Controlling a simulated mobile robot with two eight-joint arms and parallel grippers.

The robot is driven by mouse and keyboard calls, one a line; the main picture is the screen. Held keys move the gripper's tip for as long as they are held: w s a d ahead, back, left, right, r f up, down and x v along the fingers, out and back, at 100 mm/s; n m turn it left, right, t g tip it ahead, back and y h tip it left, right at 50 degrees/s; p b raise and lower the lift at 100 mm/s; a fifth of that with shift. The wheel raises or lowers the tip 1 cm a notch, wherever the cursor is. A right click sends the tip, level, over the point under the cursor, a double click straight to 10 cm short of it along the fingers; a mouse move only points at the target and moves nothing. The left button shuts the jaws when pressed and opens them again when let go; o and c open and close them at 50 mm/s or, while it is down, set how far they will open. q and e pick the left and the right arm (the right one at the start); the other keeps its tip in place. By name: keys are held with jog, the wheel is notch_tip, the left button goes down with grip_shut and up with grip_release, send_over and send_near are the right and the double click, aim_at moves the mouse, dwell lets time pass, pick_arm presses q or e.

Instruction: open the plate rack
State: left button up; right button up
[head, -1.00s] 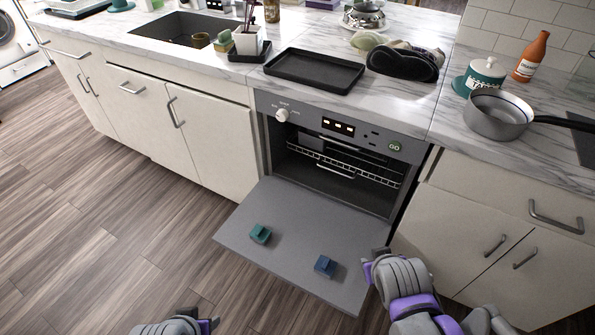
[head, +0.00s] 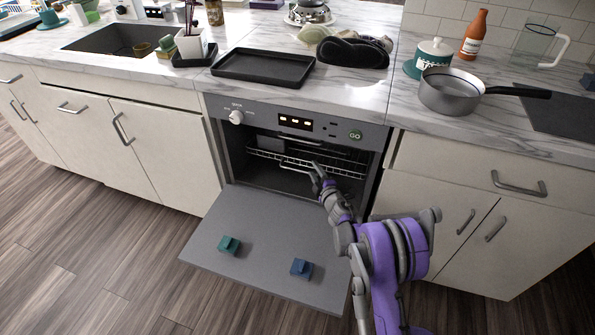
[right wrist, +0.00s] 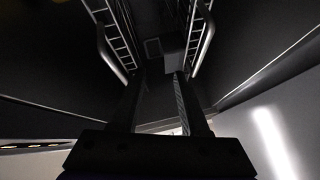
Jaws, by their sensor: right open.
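The plate rack (head: 342,163) is a wire rack inside the grey appliance (head: 215,130), whose door (head: 262,248) is folded down. A bar handle (head: 291,168) runs along the rack's front. My right gripper (head: 317,172) is at the mouth of the appliance, close to the right end of that handle. In the right wrist view my gripper (right wrist: 158,80) has its two fingers apart, with nothing clearly between them. Wire rack parts (right wrist: 200,22) and curved bars show beyond the fingers. I cannot tell whether the fingers touch the handle. My left gripper is out of view.
A teal block (head: 229,245) and a blue block (head: 301,268) are on the lowered door. The counter above holds a black tray (head: 262,68) and a grey pan (head: 450,92). White cabinets flank the appliance. The wooden floor (head: 90,250) at left is clear.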

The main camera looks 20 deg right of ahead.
aim_at(298, 170)
notch_tip(298, 170, down, 8)
jog(key=a+n+y, duration=0.1)
jog(key=n+y, duration=0.2)
jog(key=b+x, duration=0.1)
jog(key=x, duration=1)
grip_shut()
jog(key=shift+h, duration=0.3)
dwell(0.6)
